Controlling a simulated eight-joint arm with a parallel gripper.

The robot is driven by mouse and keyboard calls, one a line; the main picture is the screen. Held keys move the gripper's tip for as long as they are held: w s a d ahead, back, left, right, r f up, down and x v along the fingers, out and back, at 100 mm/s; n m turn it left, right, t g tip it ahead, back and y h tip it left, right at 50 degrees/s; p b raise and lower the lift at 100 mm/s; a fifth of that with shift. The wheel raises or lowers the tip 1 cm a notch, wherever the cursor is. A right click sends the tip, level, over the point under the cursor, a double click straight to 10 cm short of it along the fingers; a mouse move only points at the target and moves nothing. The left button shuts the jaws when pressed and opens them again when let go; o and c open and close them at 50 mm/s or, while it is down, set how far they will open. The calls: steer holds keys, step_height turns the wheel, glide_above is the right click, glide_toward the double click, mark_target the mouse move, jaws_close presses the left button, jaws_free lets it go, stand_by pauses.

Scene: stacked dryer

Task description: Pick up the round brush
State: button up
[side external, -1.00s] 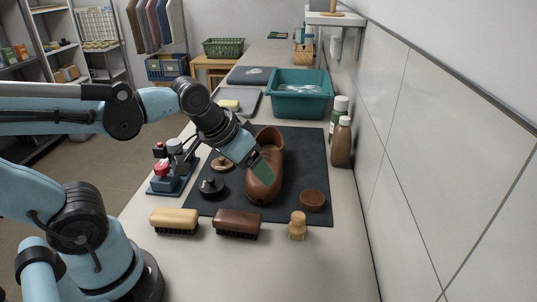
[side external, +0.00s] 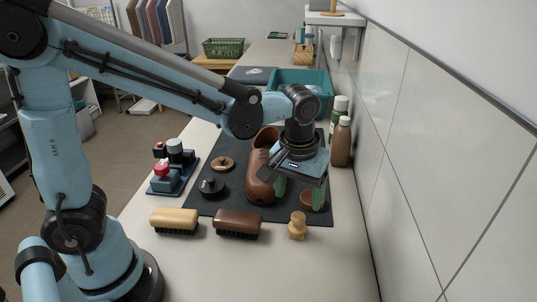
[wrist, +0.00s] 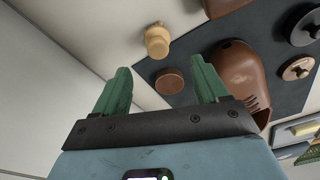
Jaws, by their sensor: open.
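The round brush (side external: 297,226), small and pale wood with a knob, stands upright on the bench just off the near edge of the dark mat. It also shows in the wrist view (wrist: 158,40), at top centre. My gripper (side external: 300,190) has its green fingers open and pointing down, empty, above the right part of the mat. It is a little farther back than the brush. In the wrist view, my gripper (wrist: 161,66) has its two fingers wide apart. A round brown piece (side external: 313,200) lies on the mat under the gripper, partly hidden by a finger.
A brown shoe (side external: 262,185) lies on the dark mat (side external: 240,209), close left of my gripper. A dark brush (side external: 237,224) and a tan brush (side external: 175,221) lie left of the round brush. Bottles (side external: 341,143) stand by the right wall. The bench front is clear.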

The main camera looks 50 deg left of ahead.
mark_target(298, 216)
steer(key=shift+w+f, duration=0.15)
steer(key=shift+f, duration=2)
steer(key=shift+w+f, duration=0.1)
steer(key=shift+f, duration=2.05)
steer(key=c, duration=1.1)
